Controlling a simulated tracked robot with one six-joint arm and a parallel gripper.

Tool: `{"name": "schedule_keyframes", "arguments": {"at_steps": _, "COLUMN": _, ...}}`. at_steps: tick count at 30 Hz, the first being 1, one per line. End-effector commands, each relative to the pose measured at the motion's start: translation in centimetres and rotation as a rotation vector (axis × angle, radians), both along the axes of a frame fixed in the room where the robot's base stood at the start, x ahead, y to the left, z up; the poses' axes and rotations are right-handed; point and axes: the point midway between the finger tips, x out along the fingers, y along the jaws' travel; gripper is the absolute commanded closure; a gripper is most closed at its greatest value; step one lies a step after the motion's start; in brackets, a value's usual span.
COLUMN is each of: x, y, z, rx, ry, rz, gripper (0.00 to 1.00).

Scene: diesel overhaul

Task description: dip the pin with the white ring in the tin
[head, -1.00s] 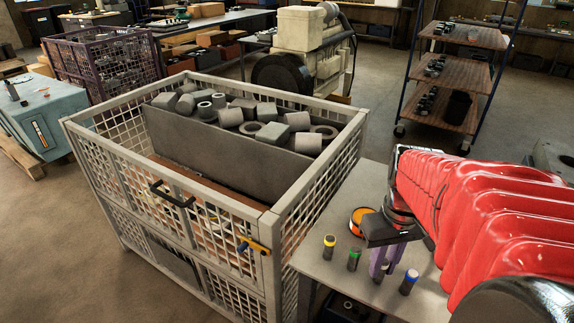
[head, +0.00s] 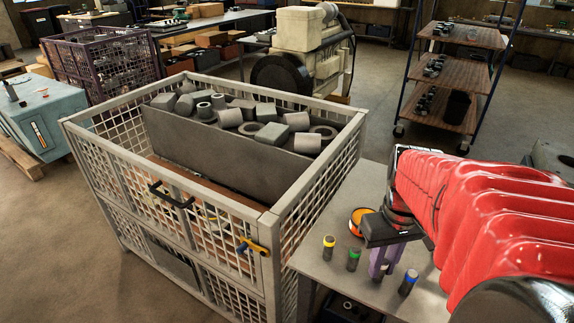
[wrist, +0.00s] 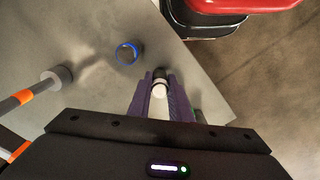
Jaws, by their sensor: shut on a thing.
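My gripper's purple fingers (wrist: 159,103) are shut on the pin with the white ring (wrist: 160,82), whose dark end and white band show between them in the wrist view. In the head view my gripper (head: 379,270) is low over the grey table, between the green-ringed pin and the blue-ringed pin, and the held pin is mostly hidden there. I cannot tell if that pin touches the table. The round tin (head: 362,222), with an orange rim and dark inside, stands on the table behind my gripper, partly hidden by the arm's end.
Upright pins stand close by: yellow-ringed (head: 329,248), green-ringed (head: 353,259) and blue-ringed (head: 408,283). The blue-ringed one also shows in the wrist view (wrist: 127,53). A mesh crate (head: 268,215) of metal parts stands left of the table. The table's near left corner is bare.

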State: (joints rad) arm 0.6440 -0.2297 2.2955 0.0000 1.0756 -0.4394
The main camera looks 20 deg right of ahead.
Motion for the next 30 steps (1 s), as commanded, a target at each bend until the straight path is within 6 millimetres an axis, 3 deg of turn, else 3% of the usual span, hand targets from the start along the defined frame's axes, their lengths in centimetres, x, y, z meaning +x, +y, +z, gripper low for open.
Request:
{"name": "schedule_keyframes", "arguments": {"at_steps": 8, "x": 0.0, "y": 0.0, "z": 0.4, "rx": -0.001, "ry": -0.001, "rz": 0.0, "gripper": 1.0}}
{"name": "schedule_keyframes", "arguments": {"at_steps": 30, "x": 0.0, "y": 0.0, "z": 3.9, "rx": -0.001, "ry": -0.001, "rz": 0.0, "gripper": 1.0}}
